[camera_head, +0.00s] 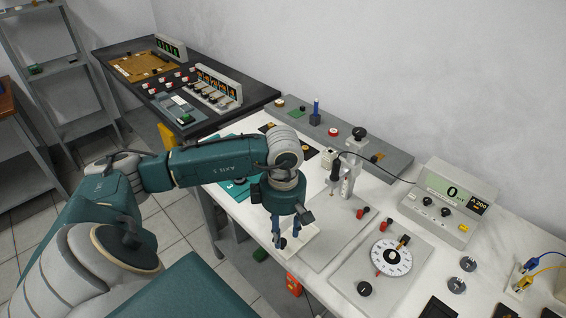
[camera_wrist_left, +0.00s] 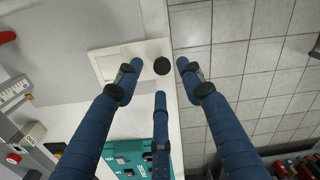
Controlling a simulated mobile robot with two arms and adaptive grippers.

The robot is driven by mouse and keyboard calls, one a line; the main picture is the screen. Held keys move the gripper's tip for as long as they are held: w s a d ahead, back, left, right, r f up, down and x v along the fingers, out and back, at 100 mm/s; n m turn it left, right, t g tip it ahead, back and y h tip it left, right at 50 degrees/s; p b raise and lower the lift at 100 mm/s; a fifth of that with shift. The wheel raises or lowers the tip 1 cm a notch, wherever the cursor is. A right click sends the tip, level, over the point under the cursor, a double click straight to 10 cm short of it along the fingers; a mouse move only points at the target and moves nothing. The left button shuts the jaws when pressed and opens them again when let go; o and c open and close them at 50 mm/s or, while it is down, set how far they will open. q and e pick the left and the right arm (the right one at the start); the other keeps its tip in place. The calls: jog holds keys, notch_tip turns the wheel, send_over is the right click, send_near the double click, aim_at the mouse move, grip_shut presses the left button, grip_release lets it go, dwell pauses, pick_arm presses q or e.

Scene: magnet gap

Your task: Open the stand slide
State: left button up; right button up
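A white slide plate (camera_head: 305,240) with a small black knob (camera_head: 281,243) lies at the table's front edge, beside a grey base plate. In the left wrist view, the slide plate (camera_wrist_left: 118,60) and its round black knob (camera_wrist_left: 161,66) show near the top middle. I take it to be the stand slide. My left gripper (camera_head: 289,238) points down over the knob. Its three blue fingers (camera_wrist_left: 160,72) are spread on different sides of the knob, with gaps showing, so it is open. I cannot tell the fingertips' exact height. My right gripper is not in view.
A grey stand with a probe (camera_head: 347,178) rises behind the slide. To the right are a dial plate (camera_head: 391,257) and a meter reading 0 (camera_head: 450,200). A teal panel (camera_wrist_left: 135,158) lies left of the slide in the head view.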

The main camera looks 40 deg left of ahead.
pick_arm(q)
notch_tip(320, 180, up, 9)
jog(key=shift+f, duration=0.1)
dwell(0.6)
